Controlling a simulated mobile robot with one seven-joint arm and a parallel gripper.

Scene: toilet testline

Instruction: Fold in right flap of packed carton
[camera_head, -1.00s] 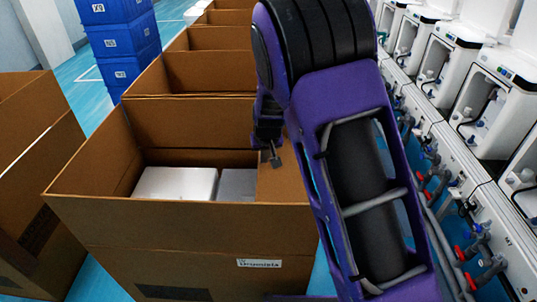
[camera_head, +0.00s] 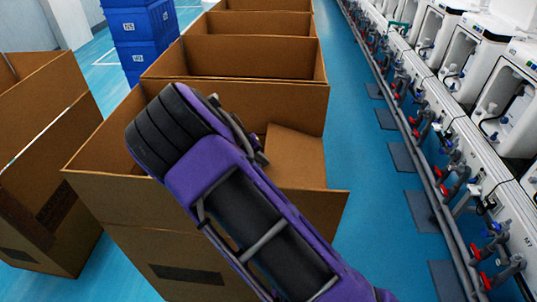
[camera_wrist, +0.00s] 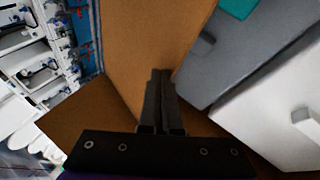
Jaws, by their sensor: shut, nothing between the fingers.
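The packed carton (camera_head: 130,205) stands open in front of me in the head view. Its right flap (camera_head: 298,150) leans inward over the right side of the opening. My arm crosses the carton and hides most of its inside. My gripper (camera_head: 262,158) is partly hidden beside the flap's inner edge. In the wrist view the fingers of my gripper (camera_wrist: 160,78) are shut and empty, over or against the brown flap (camera_wrist: 140,40); contact is unclear. A grey item (camera_wrist: 235,50) and a white item (camera_wrist: 275,105) lie in the carton beside the flap.
More open cartons (camera_head: 250,57) stand in a row behind, and another carton (camera_head: 35,150) stands at the left. Blue crates (camera_head: 140,35) are stacked at the back left. A testline of white units (camera_head: 510,110) with pipes runs along the right, with blue floor (camera_head: 360,160) between.

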